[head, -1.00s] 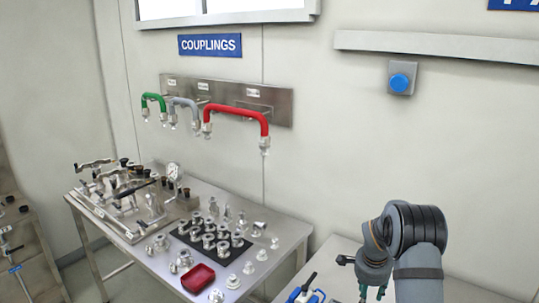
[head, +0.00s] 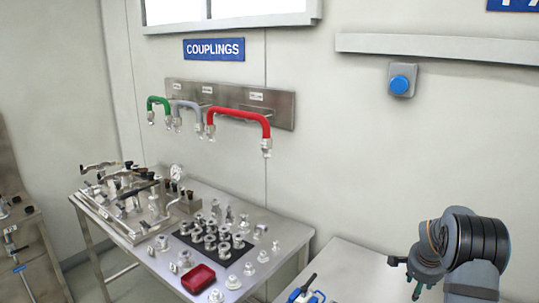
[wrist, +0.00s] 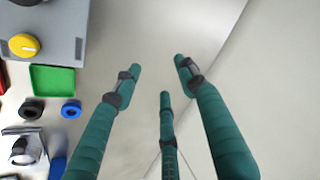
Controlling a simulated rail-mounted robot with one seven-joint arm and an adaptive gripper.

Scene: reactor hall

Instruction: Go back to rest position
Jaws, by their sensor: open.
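The gripper touches nothing that I can see.
A green tray (wrist: 52,80), a blue ring (wrist: 71,109), a black ring (wrist: 32,109) and a grey box with a yellow knob (wrist: 24,46) lie left of the fingers. The couplings table (head: 120,233) holds many fittings and a red tray (head: 198,278). A blue wall button (head: 400,84) is above.

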